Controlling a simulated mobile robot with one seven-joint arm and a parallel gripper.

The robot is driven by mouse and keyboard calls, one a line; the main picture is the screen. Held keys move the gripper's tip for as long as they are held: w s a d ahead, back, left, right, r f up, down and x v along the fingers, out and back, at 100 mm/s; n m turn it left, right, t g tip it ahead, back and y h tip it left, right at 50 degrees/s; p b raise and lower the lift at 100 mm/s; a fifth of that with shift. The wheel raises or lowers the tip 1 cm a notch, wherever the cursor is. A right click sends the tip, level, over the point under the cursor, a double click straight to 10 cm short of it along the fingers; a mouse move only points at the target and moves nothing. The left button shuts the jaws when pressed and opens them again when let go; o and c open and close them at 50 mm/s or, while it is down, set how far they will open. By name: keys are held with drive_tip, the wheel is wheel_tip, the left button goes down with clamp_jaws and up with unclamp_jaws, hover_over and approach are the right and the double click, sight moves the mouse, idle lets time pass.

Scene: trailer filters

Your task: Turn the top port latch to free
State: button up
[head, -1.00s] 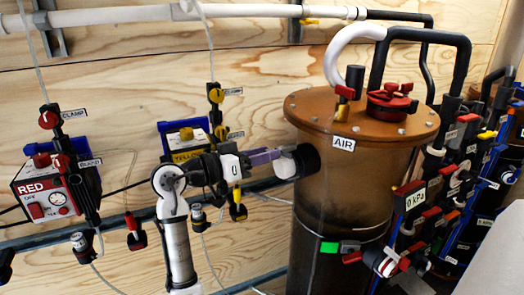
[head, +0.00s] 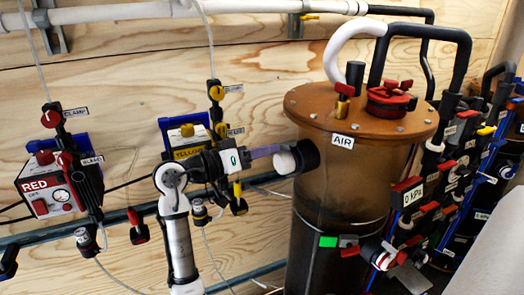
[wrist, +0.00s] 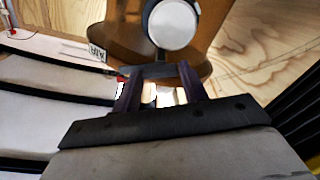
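A red port cap (head: 390,97) with small red latch pieces sits on the orange-brown lid of the AIR tank (head: 310,105). I cannot tell how the latch is turned. My gripper (head: 282,149) has purple fingers and points right, beside the tank's side port (head: 305,156), which has a black rim and a white face. In the wrist view my gripper (wrist: 158,78) shows its two dark fingers apart, with nothing clearly held between them. The white port face (wrist: 172,24) lies beyond the fingertips. The red cap is not visible in the wrist view.
A brass valve with a red handle (head: 343,98) and a thick white hose (head: 345,45) stand beside the cap. A black pipe (head: 425,31) arches behind it. Red (head: 48,190) and yellow pump boxes are on the left. Several valve columns crowd the right. Open air lies above my gripper.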

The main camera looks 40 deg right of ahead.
drive_tip(key=o, duration=0.3)
drive_tip(key=shift+o, duration=0.2)
drive_tip(key=w+a+b, duration=0.2)
drive_tip(key=a+b, duration=0.2)
drive_tip(key=a, duration=0.9)
drive_tip(key=shift+a, duration=0.35)
drive_tip(key=shift+f, duration=0.1)
